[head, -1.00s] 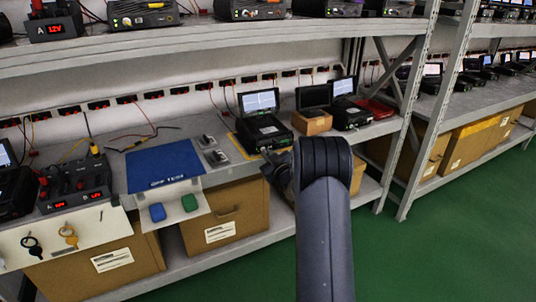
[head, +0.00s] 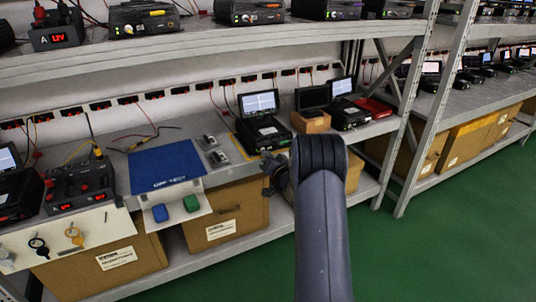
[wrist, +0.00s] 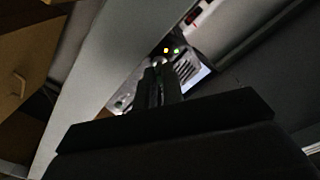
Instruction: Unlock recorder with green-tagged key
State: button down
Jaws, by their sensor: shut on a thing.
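A recorder (head: 264,131) with an open, lit screen stands on the shelf, on a yellow-edged mat. In the wrist view, a device front (wrist: 172,58) with orange and green lights and a bright screen lies just beyond my fingers. My gripper (head: 270,170) is in front of and below the recorder, partly hidden by my arm. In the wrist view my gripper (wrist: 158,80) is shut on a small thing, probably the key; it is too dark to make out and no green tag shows. I cannot tell whether it touches the device.
A black-tagged key (head: 38,246) and a yellow-tagged key (head: 74,236) hang on a white panel at left. Blue (head: 162,213) and green (head: 191,203) pieces sit on a white ledge below a blue mat (head: 165,165).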

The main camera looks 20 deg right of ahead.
jog(key=shift+f+m+p, duration=0.1)
jog(key=shift+m+p, duration=0.25)
jog(key=shift+m, duration=0.85)
jog(key=c, duration=1.9)
grip_release()
jog(key=s+p, duration=0.1)
jog(key=s, duration=1)
jog(key=shift+p, duration=0.3)
jog(key=shift+w, duration=0.15)
